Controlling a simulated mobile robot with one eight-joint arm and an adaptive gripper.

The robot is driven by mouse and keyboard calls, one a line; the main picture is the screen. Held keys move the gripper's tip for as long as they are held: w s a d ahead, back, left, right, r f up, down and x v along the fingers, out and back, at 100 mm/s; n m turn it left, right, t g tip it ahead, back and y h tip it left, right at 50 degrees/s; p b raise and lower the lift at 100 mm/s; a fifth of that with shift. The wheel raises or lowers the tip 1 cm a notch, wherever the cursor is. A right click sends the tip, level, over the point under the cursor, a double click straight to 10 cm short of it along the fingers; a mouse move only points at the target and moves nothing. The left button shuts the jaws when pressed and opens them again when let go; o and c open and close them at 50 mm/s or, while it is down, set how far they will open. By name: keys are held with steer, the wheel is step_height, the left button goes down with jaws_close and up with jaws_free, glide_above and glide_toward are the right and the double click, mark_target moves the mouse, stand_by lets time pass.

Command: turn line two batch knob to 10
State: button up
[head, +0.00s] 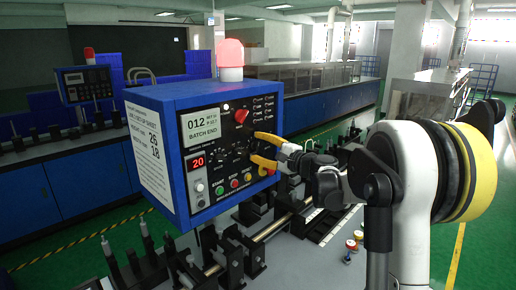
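A blue control box (158,103) stands at centre left. Its screen (203,129) reads "012" and "BATCH END". A small red display (197,162) below it reads 20. The panel has a red knob or button (241,116) at the top and a row of coloured buttons along the bottom. Small dark controls in the middle are too small to read, so I cannot tell which is the line two batch knob. My gripper (262,149), with yellow fingertips, is at the panel's right side. Its fingers are spread apart, one above the other, with nothing clearly seen between them. Contact cannot be told.
A lit red lamp (230,54) stands on the box. Black machine fixtures and rails (260,235) lie below it. Small red and yellow knobbed parts (352,246) sit on the grey surface below my arm. Another blue panel (85,85) stands at the back left.

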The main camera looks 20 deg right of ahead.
steer(key=v, duration=1.2)
steer(key=s+a+f+n+g+b, duration=0.1)
steer(key=s+a+f+n+g, duration=0.1)
steer(key=s+a+f+n, duration=0.3)
steer(key=s+a+f+g+h+b, duration=0.1)
steer(key=s+a+f+g+b, duration=0.1)
steer(key=a, duration=0.5)
steer(key=s+a+f+n+g+b, duration=0.1)
steer(key=s+a+f+n+g, duration=0.25)
steer(key=a, duration=0.35)
steer(key=s+f+n+g+h+b, duration=0.1)
steer(key=s+f+n+h+b, duration=0.1)
steer(key=s+f, duration=0.4)
steer(key=s+a+f+n+g+h+b, duration=0.1)
steer(key=s+f+n, duration=0.5)
steer(key=s, duration=0.6)
steer(key=h+b, duration=0.1)
steer(key=h, duration=0.1)
steer(key=shift+s+f+h, duration=0.25)
steer(key=shift+s+h, duration=0.15)
